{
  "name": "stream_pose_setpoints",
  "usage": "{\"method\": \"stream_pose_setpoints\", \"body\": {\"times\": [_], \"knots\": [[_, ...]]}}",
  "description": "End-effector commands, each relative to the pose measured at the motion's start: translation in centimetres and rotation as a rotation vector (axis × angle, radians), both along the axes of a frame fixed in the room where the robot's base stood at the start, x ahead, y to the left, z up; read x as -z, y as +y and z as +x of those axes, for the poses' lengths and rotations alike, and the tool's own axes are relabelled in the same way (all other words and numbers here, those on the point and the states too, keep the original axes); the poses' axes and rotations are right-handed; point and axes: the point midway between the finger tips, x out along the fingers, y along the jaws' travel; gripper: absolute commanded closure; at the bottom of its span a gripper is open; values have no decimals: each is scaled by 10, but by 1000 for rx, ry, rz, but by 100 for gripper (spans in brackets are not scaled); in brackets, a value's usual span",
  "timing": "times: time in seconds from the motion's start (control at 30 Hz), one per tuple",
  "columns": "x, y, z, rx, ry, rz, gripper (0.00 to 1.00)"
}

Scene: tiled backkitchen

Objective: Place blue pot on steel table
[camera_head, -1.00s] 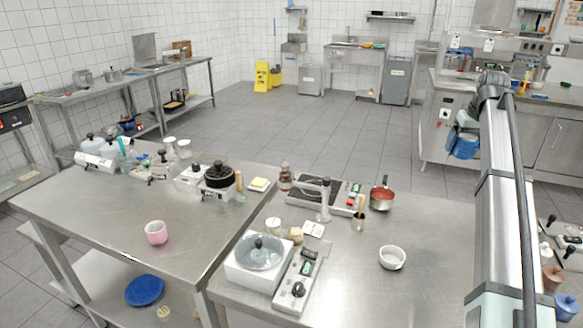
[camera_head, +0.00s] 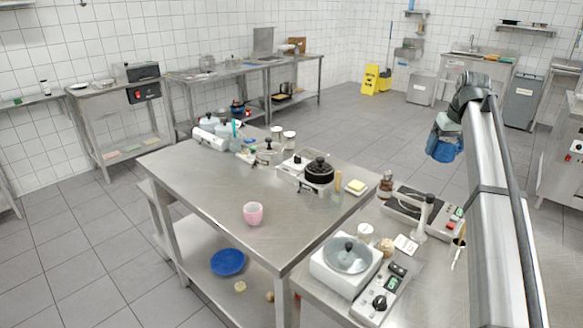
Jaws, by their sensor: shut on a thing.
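The blue pot (camera_head: 444,149) hangs in the air to the right of the left steel table, at the far end of my arm. My gripper (camera_head: 446,122) is shut on it from above; the fingers are small and partly hidden by the arm. The steel table (camera_head: 190,181) stands in the middle with a wide bare stretch of top at its front left. A pink cup (camera_head: 253,213) stands near its front edge. A second steel table (camera_head: 312,284) adjoins it at the lower right.
A black pot (camera_head: 319,170), a yellow-topped block (camera_head: 356,187) and several containers line the far side of the steel table. A glass-lidded white cooker (camera_head: 346,262) and a hot plate (camera_head: 420,207) crowd the second table. A blue plate (camera_head: 228,262) lies on the lower shelf.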

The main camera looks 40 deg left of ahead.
Motion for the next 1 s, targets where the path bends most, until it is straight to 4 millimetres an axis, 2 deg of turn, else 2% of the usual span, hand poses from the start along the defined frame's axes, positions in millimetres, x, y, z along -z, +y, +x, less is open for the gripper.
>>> {"method": "stream_pose_setpoints", "body": {"times": [0.03,0.1,0.37,0.6,0.8,1.0], "knots": [[0,22,-9,-25,-1,1,63],[-1,48,-21,-55,-1,1,63],[-1,143,-73,-166,0,1,63],[-1,225,-131,-270,0,1,63],[0,285,-184,-352,-1,1,63],[0,325,-224,-409,0,1,63]]}}
